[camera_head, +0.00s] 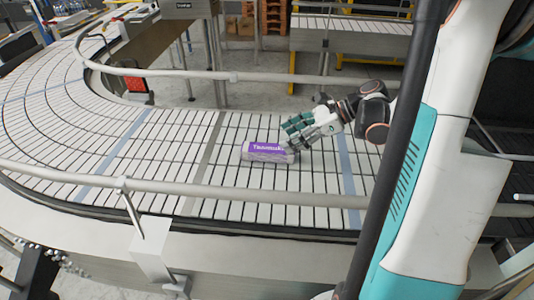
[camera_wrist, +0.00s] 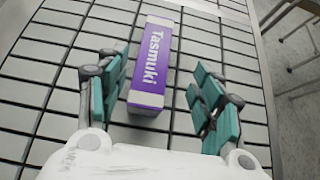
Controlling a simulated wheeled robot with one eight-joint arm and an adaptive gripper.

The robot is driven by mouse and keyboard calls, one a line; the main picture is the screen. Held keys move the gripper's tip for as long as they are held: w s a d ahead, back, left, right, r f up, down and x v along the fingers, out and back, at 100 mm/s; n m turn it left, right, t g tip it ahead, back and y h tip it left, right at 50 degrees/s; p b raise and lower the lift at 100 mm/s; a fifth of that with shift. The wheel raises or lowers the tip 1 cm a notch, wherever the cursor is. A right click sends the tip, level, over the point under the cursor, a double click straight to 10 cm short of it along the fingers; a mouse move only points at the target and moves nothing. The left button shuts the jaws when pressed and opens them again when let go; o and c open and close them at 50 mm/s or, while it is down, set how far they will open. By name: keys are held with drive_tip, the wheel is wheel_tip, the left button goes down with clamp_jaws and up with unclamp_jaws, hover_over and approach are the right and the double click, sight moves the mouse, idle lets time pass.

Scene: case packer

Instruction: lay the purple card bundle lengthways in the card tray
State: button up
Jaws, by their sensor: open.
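The purple card bundle (camera_head: 267,149) lies flat on the white slatted conveyor (camera_head: 220,207), with white lettering on its purple top and pale ends. In the wrist view the bundle (camera_wrist: 152,68) lies lengthways between my two open green fingers, nearer the left one. My gripper (camera_head: 296,135) is at the bundle's right end in the head view, and its fingers (camera_wrist: 163,92) show spread in the wrist view. Whether a finger touches the bundle is unclear. I cannot make out a card tray in either view.
A grey rail (camera_head: 240,193) runs along the conveyor's near side and another (camera_head: 250,77) along its far side. A second conveyor (camera_head: 345,35) stands at the back. The belt left of the bundle is clear.

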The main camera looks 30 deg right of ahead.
sight(268, 148)
drive_tip(key=x, duration=0.5)
drive_tip(key=shift+s+a+f+b, duration=0.2)
drive_tip(key=shift+a+f+b, duration=0.15)
drive_tip(key=shift+a, duration=0.1)
drive_tip(key=shift+w+a+f, duration=0.25)
drive_tip(key=shift+a+f, duration=0.05)
drive_tip(key=shift+c, duration=0.2)
drive_tip(key=c, duration=1.3)
drive_tip(key=shift+r, duration=0.15)
wheel_tip(268, 148, up, 20)
drive_tip(key=p, duration=0.3)
